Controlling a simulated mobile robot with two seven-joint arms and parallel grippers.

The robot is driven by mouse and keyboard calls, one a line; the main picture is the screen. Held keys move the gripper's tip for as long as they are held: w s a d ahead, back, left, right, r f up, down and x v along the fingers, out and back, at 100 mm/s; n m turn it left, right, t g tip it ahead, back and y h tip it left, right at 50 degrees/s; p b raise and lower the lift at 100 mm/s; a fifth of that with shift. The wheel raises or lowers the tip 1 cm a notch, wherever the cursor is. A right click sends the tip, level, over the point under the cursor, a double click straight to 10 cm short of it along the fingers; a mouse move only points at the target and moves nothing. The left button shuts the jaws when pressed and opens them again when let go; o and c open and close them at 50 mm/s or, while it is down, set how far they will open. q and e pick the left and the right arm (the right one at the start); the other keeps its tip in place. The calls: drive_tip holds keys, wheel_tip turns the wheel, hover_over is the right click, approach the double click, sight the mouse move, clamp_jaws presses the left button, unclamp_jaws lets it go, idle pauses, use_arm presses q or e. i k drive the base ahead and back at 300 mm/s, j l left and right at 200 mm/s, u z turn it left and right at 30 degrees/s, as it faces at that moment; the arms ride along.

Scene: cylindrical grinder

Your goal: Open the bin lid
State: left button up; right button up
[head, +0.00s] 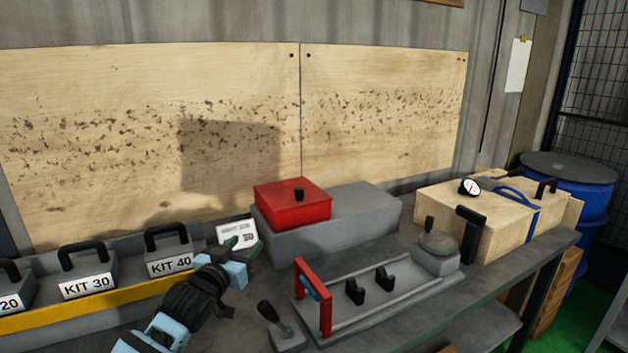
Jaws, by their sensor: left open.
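A red box-shaped lid (290,208) with a black knob (298,194) sits at the left end of a long grey bin (345,222) on the bench. The lid looks closed, and I cannot see inside the bin. My left gripper (247,246) is open and empty, just left of the bin's front left corner and lower than the red lid. It is apart from the knob and partly in front of a white card marked 30 (236,231). My right gripper is out of view.
Grey kit blocks with black handles, such as KIT 40 (170,251), stand in a yellow-edged rack on the left. A grey fixture (385,290) with a red frame (312,297) is in front of the bin. A wooden case (490,222) stands at right.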

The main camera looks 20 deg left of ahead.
sight(296, 194)
drive_tip(key=i, duration=0.85)
